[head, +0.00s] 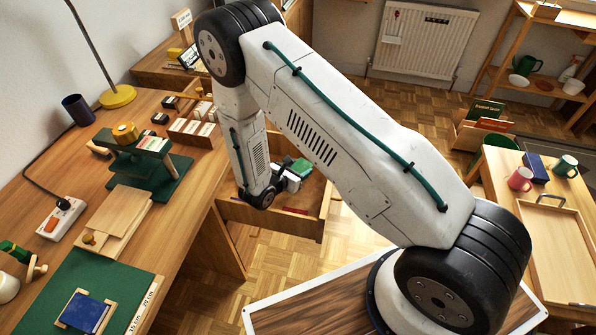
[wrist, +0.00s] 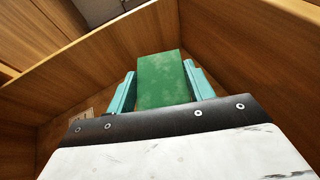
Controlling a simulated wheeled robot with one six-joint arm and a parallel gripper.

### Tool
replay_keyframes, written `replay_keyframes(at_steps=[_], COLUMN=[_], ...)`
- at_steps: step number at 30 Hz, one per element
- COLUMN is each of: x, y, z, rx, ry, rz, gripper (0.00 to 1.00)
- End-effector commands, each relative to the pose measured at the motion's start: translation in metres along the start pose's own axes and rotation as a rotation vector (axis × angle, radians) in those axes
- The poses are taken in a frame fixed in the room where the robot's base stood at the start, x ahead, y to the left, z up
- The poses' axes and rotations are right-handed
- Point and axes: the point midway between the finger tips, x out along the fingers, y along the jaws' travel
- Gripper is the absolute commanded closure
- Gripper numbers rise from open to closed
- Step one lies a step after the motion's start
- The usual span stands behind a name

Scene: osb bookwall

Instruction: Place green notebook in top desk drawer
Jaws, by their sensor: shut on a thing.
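The green notebook (wrist: 162,82) is between the two teal fingers of my gripper (wrist: 160,88) in the wrist view, and the gripper is shut on it. In the head view the notebook (head: 301,166) shows as a small green patch beside my gripper (head: 290,178). Both are over or inside the open desk drawer (head: 268,218), whose wooden walls (wrist: 75,62) surround them in the wrist view. I cannot tell whether the notebook touches the drawer floor. My arm hides part of the drawer.
The desk (head: 185,215) at left holds a green stand (head: 145,165), wooden boxes (head: 122,212), a power strip (head: 62,220) and a blue notebook (head: 86,312). A reddish item (head: 296,211) lies in the drawer's front. A tray table (head: 545,235) stands at right.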

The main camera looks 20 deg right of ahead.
Motion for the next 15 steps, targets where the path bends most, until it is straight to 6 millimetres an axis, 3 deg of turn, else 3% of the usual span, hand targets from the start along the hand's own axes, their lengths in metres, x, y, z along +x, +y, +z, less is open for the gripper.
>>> replay_keyframes(at_steps=[3, 15], x=[0.0048, 0.0065], y=[-0.0004, 0.0002], z=[-0.0114, -0.0155], rx=[-0.002, 0.000], ry=[0.000, 0.000], rz=[0.000, 0.000], gripper=[0.71, 0.71])
